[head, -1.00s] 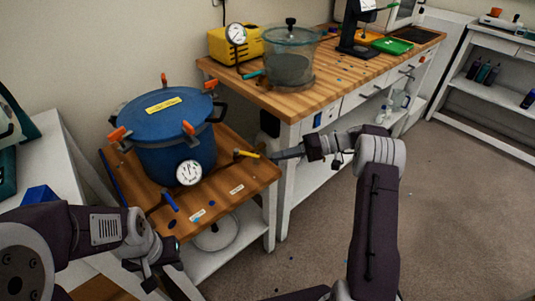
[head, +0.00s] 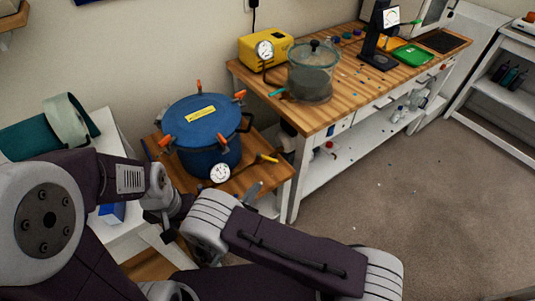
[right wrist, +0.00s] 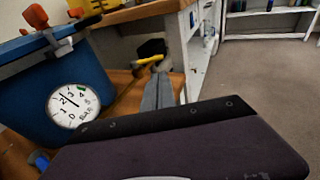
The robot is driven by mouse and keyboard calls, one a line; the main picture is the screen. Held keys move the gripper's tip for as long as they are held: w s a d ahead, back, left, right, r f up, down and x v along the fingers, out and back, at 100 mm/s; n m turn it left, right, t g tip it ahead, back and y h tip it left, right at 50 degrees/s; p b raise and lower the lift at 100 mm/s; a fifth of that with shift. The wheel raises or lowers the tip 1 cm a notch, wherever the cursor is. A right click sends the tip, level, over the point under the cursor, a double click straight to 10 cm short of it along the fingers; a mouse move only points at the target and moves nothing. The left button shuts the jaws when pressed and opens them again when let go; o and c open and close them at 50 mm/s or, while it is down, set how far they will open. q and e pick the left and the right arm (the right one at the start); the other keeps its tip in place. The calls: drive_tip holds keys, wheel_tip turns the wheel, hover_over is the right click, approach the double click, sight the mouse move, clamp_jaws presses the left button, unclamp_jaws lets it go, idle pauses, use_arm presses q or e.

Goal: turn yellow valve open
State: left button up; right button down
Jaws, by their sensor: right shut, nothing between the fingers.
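The yellow valve handle (head: 267,158) is on the wooden stand, right of the blue pressure pot (head: 208,146). It lies pointing to the right, and also shows in the right wrist view (right wrist: 149,61). My right gripper (head: 254,190) is shut and empty, below and in front of the handle, apart from it in the head view. In the right wrist view its grey fingers (right wrist: 157,92) point toward the handle; I cannot tell the gap there. My left gripper (head: 166,222) is at the lower left, partly hidden by arm links; its jaws are unclear.
A white dial gauge (head: 220,173) sits on the pot's front. Orange clamps (head: 239,96) ring its lid. A workbench (head: 335,108) on the right holds a clear chamber (head: 312,75) and a yellow pump (head: 265,47). The carpet (head: 410,190) at right is free.

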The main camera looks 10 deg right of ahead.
drive_tip(key=a, duration=0.1)
approach(268, 158)
drive_tip(key=s+d+x, duration=0.1)
drive_tip(key=x, duration=0.5)
drive_tip(key=shift+w+d+f+n+t+y, duration=0.3)
drive_tip(key=shift+f, duration=0.05)
drive_tip(key=shift+a, duration=0.1)
